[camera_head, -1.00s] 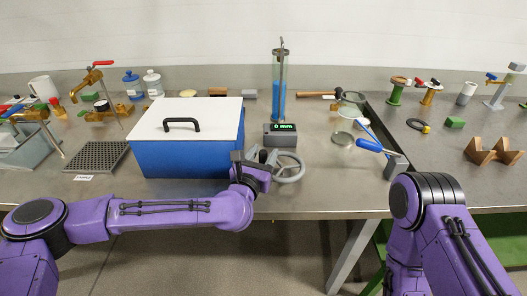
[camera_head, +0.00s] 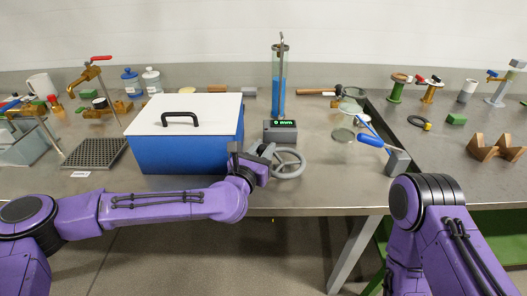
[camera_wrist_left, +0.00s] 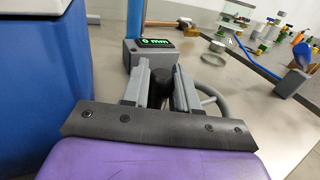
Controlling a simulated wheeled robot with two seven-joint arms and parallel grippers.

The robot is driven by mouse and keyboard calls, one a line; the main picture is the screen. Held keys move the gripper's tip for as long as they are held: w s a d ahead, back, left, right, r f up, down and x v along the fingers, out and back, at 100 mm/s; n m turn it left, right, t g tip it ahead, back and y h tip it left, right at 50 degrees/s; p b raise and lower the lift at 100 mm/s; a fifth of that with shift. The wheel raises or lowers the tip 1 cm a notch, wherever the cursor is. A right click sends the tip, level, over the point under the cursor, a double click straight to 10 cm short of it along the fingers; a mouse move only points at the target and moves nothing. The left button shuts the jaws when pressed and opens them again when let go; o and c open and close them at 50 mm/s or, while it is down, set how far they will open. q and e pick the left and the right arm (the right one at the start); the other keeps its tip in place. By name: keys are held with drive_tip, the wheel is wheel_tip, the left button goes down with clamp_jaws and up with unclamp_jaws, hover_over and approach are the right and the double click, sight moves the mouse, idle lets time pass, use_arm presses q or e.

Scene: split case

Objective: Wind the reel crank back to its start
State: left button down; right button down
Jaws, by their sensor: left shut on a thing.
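The reel crank is a grey handwheel (camera_head: 290,166) at the front of the bench, in front of a small dark grey box with a green display (camera_head: 280,126) that reads 0 mm. A tall clear column with blue in it (camera_head: 278,85) stands behind the display. My left gripper (camera_head: 264,152) is at the wheel's left side. In the left wrist view its fingers (camera_wrist_left: 160,88) are shut on the crank's black knob (camera_wrist_left: 161,77); part of the wheel (camera_wrist_left: 208,92) shows behind the right finger. My right gripper is out of view; only its purple arm shows.
A blue box with a white lid (camera_head: 185,145) stands close to the left of my left gripper. A grey block with a blue-handled lever (camera_head: 398,162) is to the right. A perforated dark tray (camera_head: 95,153) is at far left. Bare bench lies right of the wheel.

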use_arm(q)
drive_tip(key=c, duration=1)
unclamp_jaws()
drive_tip(key=b+v, duration=0.2)
drive_tip(key=v, duration=0.8)
drive_tip(key=shift+s+a, duration=0.15)
drive_tip(key=shift+s, duration=0.1)
